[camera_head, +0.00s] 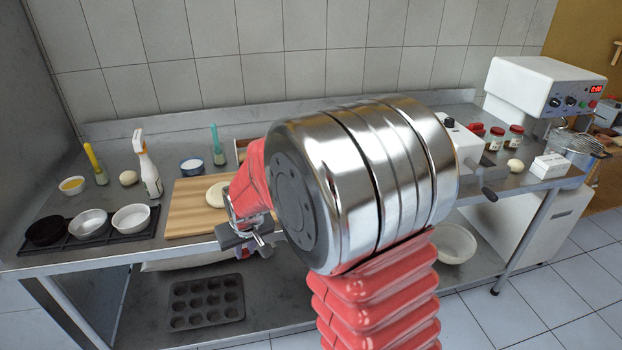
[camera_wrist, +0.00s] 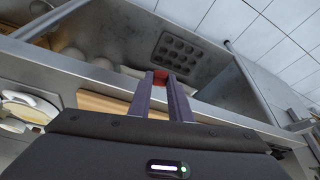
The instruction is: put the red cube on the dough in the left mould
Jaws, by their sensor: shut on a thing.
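My gripper (camera_wrist: 160,92) is shut on a small red cube (camera_wrist: 160,76), which shows between the fingertips in the wrist view. The cube is hidden in the head view, where my wrist is by the counter's front edge, right of the moulds. Three round moulds stand on a dark rack at the counter's left: a black one (camera_head: 46,230), a silver one (camera_head: 88,223) and a white one (camera_head: 131,218). The black one is leftmost. I cannot make out dough inside it. The cube is well apart from all three moulds.
A wooden board (camera_head: 190,210) with a flat dough disc (camera_head: 217,191) lies right of the moulds. A spray bottle (camera_head: 148,170) and a dough ball (camera_head: 128,177) stand behind them. A muffin tray (camera_head: 207,302) is on the lower shelf. My arm hides the counter's middle.

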